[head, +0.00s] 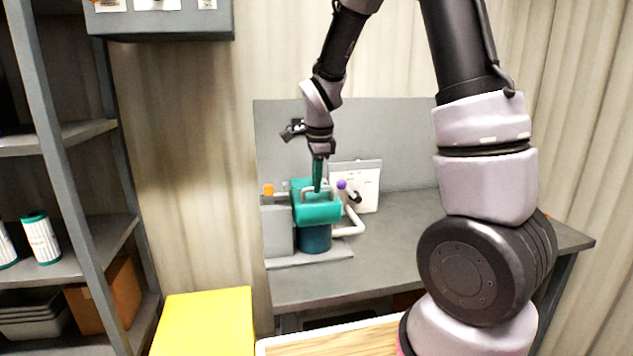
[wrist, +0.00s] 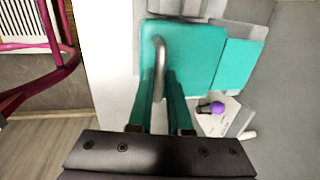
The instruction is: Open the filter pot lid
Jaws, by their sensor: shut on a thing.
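The filter pot (head: 315,240) is a dark blue-teal body standing on a grey base on the workbench. Its teal lid (head: 319,213) sits over the top of the pot; whether there is a gap beneath it I cannot tell. The lid also fills the middle of the wrist view (wrist: 200,50), where its grey bar handle (wrist: 160,52) shows. My gripper (head: 317,186) points down onto the lid from above. Its teal fingers, also in the wrist view (wrist: 162,80), are shut on the handle. The fingers hide part of the handle.
A purple knob (head: 341,184) on a lever, a white panel (head: 369,186) and a pale pipe (head: 354,221) stand close right of the pot. A grey block (head: 277,230) is at its left. The workbench (head: 400,240) is clear further right. A yellow box (head: 205,322) stands in front left.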

